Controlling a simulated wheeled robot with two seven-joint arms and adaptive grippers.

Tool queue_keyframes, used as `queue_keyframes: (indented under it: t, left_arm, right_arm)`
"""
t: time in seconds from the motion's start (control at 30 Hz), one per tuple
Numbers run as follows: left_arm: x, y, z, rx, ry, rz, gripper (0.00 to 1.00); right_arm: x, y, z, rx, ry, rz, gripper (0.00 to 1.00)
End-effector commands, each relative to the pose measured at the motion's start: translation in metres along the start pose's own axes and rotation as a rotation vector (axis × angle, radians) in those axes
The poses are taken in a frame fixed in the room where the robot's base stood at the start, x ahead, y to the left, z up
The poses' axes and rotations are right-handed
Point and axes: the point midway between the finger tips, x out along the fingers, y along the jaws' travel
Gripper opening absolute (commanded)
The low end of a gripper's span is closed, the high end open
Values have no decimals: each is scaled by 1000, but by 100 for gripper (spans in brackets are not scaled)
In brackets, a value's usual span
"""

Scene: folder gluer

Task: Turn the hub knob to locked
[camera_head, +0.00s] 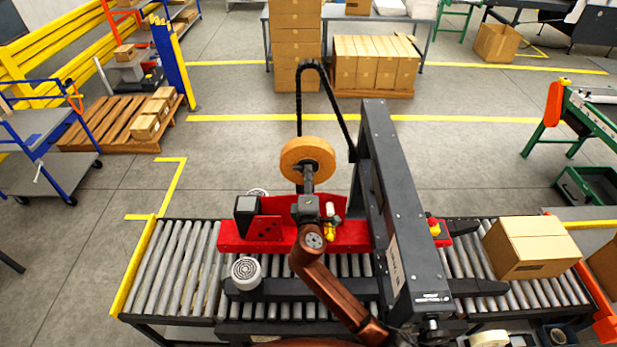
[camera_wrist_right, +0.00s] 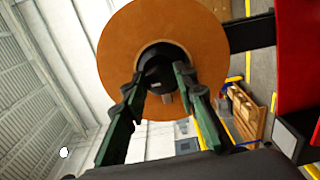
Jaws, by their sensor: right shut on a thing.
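The hub knob (camera_wrist_right: 158,68) is a dark round piece at the centre of the tape roll in the right wrist view. The tape roll (camera_wrist_right: 205,40) is a wide orange-brown ring around it; it also shows in the head view (camera_head: 296,151), raised above the red machine head. My right gripper (camera_wrist_right: 161,88) has its two fingers closed on the knob, one on each side. In the head view, my right gripper (camera_head: 308,181) reaches up to the roll's centre from the near side. The fingers partly hide the knob, and I cannot read its lock mark. My left gripper is not in view.
The red machine head (camera_head: 350,237) sits over the roller conveyor (camera_head: 180,265). A dark upright frame (camera_head: 392,195) stands close to the right of the roll. A cardboard box (camera_head: 530,247) rests on the rollers farther right.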

Motion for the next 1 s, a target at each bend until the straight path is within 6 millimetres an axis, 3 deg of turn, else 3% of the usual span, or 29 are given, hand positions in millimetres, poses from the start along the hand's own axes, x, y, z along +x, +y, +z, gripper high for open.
queue_keyframes:
  t: [0.27,0.63,0.77,1.0]
  left_arm:
    - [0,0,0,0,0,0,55]
    - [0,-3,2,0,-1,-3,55]
    - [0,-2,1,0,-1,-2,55]
    - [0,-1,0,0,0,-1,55]
  right_arm:
    - [0,0,0,0,1,0,43]
    - [-6,0,0,2,1,-1,44]
    - [-24,-1,0,3,1,-2,44]
    - [-75,-2,0,3,2,-2,44]
